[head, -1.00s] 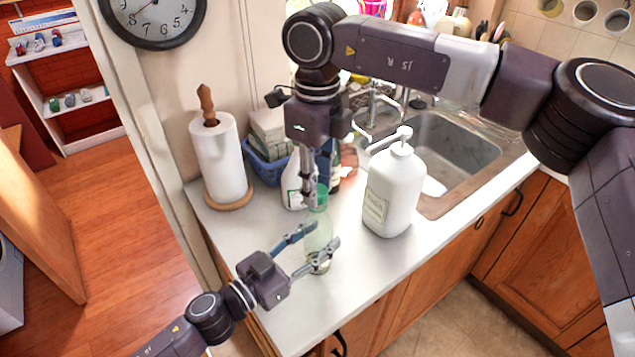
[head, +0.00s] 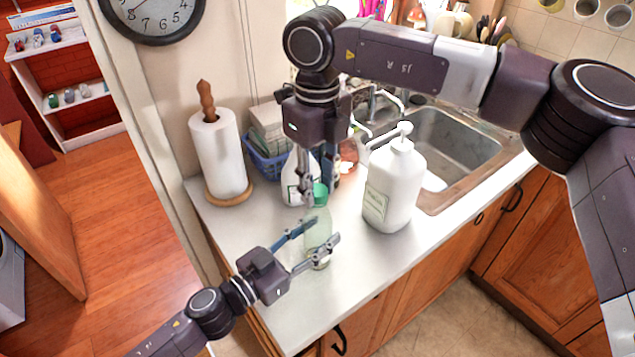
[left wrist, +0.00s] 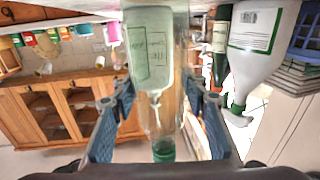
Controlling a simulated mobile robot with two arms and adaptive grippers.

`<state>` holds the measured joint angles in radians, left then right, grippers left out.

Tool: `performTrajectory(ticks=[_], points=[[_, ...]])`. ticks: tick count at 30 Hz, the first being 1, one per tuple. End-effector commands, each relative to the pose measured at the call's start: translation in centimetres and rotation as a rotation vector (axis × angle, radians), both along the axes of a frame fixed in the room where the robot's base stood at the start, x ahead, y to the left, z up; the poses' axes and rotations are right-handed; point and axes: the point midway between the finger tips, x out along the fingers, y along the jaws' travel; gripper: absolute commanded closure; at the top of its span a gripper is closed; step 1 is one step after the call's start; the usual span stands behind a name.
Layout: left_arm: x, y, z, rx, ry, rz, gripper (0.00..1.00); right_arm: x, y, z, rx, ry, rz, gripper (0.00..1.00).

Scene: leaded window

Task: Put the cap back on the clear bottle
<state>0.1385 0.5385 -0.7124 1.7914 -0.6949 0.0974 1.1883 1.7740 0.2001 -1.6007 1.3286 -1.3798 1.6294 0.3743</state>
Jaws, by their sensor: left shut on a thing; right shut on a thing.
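The clear bottle (head: 318,232) stands upright on the counter, between the fingers of my left gripper (head: 317,238). It also shows upside down in the left wrist view (left wrist: 161,105), between the blue finger pads. My left gripper is shut on it. My right gripper (head: 308,190) points down from above and is shut on the green cap (head: 321,192). The cap is over the mouth end of the bottle; in the left wrist view it shows (left wrist: 163,151) in line with the neck. I cannot tell whether cap and neck touch.
A white pump bottle (head: 393,188) stands close on the right. A white spray bottle (head: 293,187) and a dark green bottle (left wrist: 222,45) stand behind. A paper towel roll (head: 219,158) and a blue basket (head: 267,168) are at the back left. The counter's front (head: 300,318) is clear.

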Motion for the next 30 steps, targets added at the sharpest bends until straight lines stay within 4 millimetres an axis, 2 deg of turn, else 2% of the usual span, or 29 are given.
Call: performTrajectory(ticks=[30], points=[[-0.04, -0.01, -0.08, 0.001, 0.001, 0.000, 1.00, 0.04, 0.00, -0.04, 0.000, -0.003, -1.945, 0.80]])
